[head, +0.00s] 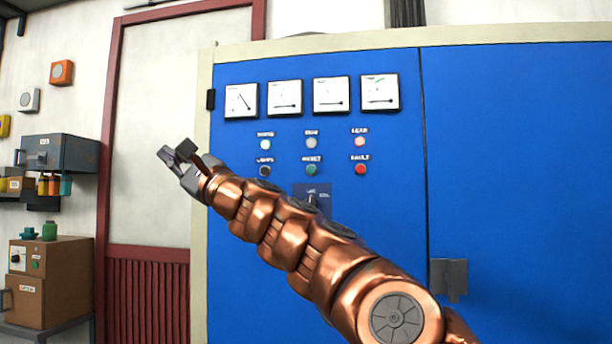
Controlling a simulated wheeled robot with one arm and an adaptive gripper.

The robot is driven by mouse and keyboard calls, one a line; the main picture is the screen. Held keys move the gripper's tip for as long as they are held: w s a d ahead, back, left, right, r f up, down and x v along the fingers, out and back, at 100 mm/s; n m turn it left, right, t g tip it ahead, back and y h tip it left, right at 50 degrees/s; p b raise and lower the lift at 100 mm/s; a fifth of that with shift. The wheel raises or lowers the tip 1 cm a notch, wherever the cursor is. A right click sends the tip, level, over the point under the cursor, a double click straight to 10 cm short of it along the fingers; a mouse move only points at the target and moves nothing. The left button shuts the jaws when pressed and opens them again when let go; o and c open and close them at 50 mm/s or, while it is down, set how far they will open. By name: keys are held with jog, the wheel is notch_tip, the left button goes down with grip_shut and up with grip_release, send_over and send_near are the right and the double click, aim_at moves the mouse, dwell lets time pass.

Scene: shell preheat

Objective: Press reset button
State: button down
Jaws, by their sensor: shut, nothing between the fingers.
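A blue cabinet (475,150) fills the right side of the head view. The green button (311,170) sits in the lower row on its panel, under a small label that seems to read RESET. A dark button (264,171) is to its left and a red one (360,169) to its right. My copper arm reaches up and left from the lower right. My gripper (176,151) is shut and empty, left of the buttons and in front of the pale door, apart from the green button. The green button is not covered by the arm.
Above are white, grey and pink lamps (311,143) and several dial gauges (331,94). A switch plate (325,190) below the green button is partly hidden by my arm. A cabinet handle (449,279) is at lower right. Shelves and boxes (55,285) stand at far left.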

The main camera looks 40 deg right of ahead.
aim_at(310, 170)
jog(key=s+d+m+h, duration=0.1)
jog(key=d+m+h, duration=0.8)
jog(key=d, duration=0.6)
jog(key=s+d+m+t+h+b, duration=0.1)
jog(key=s+d+m+h, duration=0.1)
jog(key=d+m+h, duration=0.7)
jog(key=d+m, duration=0.3)
jog(key=d, duration=0.4)
jog(key=shift+d+r+h, duration=0.2)
jog(key=shift+h, duration=0.2)
jog(key=shift+w, duration=0.15)
jog(key=w+d+p, duration=0.1)
jog(key=d+p, duration=0.1)
jog(key=w+d+p, duration=0.2)
jog(key=p, duration=0.1)
jog(key=w+d+p, duration=0.1)
jog(key=d+p, duration=0.1)
jog(key=p, duration=0.1)
jog(key=shift+w+d+r, duration=0.1)
jog(key=shift+w+r, duration=0.15)
jog(key=shift+w+d+f+p, duration=0.2)
jog(key=shift+d+p, duration=0.3)
jog(key=shift+p, duration=0.25)
